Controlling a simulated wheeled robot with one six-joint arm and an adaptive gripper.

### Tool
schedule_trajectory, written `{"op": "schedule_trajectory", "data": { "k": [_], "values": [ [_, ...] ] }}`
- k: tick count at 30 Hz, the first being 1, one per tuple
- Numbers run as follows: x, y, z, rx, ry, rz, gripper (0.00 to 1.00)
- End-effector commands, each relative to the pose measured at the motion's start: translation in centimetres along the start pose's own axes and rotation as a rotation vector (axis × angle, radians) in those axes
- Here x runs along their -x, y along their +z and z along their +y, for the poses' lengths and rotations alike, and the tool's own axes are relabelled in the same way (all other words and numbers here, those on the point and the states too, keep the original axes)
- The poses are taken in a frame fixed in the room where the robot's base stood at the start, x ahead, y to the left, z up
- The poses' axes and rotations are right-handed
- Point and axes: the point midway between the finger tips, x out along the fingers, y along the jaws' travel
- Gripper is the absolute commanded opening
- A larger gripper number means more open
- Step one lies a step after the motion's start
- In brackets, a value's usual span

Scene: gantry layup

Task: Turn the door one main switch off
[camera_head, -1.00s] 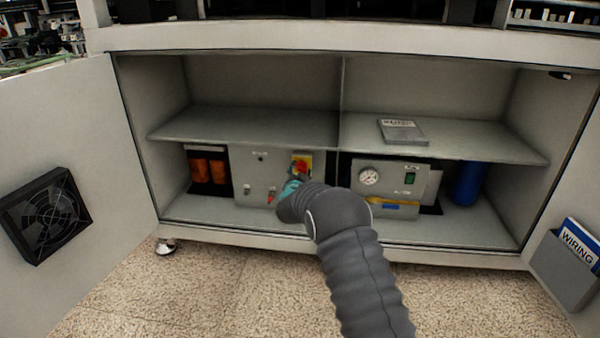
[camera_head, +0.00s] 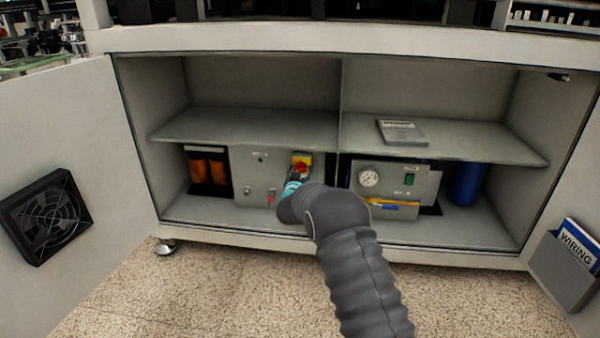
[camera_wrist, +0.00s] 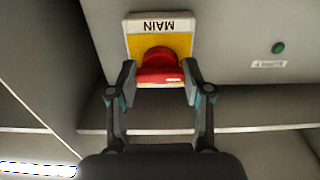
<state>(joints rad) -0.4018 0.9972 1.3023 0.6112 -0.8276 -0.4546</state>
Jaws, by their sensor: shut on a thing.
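The main switch has a red knob (camera_wrist: 158,66) on a yellow plate (camera_wrist: 185,44) labelled MAIN, upside down in the wrist view. In the head view its yellow and red plate (camera_head: 301,158) shows on the grey control panel (camera_head: 246,178) inside the open cabinet. My gripper (camera_wrist: 158,86) has one finger on each side of the red knob and is shut on it. In the head view my gripper (camera_head: 298,174) is at the lower part of the switch, and my wrist and arm hide some of the panel's lower right.
A shelf (camera_head: 245,126) runs above the panel. To the right stand a gauge box (camera_head: 390,182) and a blue cylinder (camera_head: 467,184). Orange parts (camera_head: 208,170) are on the left. Open doors with a fan (camera_head: 45,215) and a wiring folder (camera_head: 577,245) flank the cabinet.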

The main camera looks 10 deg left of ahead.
Motion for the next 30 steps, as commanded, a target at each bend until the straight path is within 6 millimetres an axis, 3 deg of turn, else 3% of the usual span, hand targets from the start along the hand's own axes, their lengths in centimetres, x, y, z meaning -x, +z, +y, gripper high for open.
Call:
{"op": "schedule_trajectory", "data": {
  "k": [11, 12, 14, 15, 25, 30],
  "values": [
    [0.0, -0.1, -0.1, 0.004, -0.001, 0.002, 0.15],
    [0.0, -0.1, -0.1, 0.004, -0.001, 0.002, 0.57],
    [0.0, -0.1, -0.1, 0.004, -0.001, 0.002, 0.72],
    [0.0, -0.1, -0.1, 0.004, -0.001, 0.002, 0.75],
    [0.1, -0.1, 0.0, 0.003, -0.001, 0.001, 0.75],
    [1.4, -0.1, -0.1, 0.004, -0.001, 0.0, 0.75]
  ]
}}
